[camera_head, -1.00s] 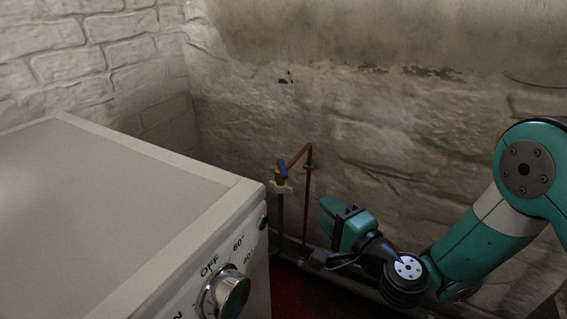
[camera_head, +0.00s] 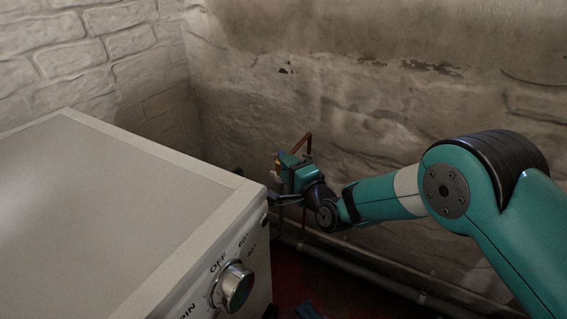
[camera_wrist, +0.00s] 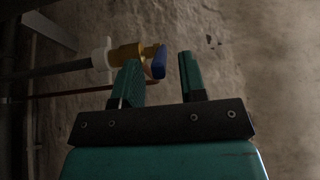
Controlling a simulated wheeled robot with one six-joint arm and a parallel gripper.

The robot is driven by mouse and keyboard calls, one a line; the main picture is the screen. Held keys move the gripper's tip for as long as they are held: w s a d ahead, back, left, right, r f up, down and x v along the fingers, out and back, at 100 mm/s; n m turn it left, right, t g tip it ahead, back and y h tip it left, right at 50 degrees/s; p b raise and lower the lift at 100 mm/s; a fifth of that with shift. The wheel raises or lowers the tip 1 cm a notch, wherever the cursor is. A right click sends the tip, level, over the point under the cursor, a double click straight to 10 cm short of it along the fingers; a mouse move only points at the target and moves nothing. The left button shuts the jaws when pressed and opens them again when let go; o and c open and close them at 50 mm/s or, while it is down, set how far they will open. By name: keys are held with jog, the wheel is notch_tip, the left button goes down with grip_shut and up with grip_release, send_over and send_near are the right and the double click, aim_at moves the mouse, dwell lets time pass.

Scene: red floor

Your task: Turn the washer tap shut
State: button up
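The washer tap has a brass body (camera_wrist: 127,55) with a white collar (camera_wrist: 101,58) and a blue handle (camera_wrist: 159,62). In the wrist view it lies across the upper left. My gripper (camera_wrist: 160,68) is open, with its two fingers apart. The blue handle shows in the gap between the fingertips, nearer the left finger. I cannot tell whether a finger touches it. In the head view my gripper (camera_head: 286,170) is at the tap by the wall and hides most of it.
The white washing machine (camera_head: 130,200) with its dial (camera_head: 234,287) stands at left, its back corner close to my gripper. A copper pipe (camera_head: 308,143) rises behind the tap. The rough wall (camera_head: 400,110) is just behind. A pipe (camera_head: 370,275) runs low along the wall.

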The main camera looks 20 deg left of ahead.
jog(key=shift+x, duration=1.25)
jog(key=shift+c, duration=0.4)
grip_shut()
jog(key=shift+d+f+b, duration=0.1)
jog(key=shift+b, duration=0.3)
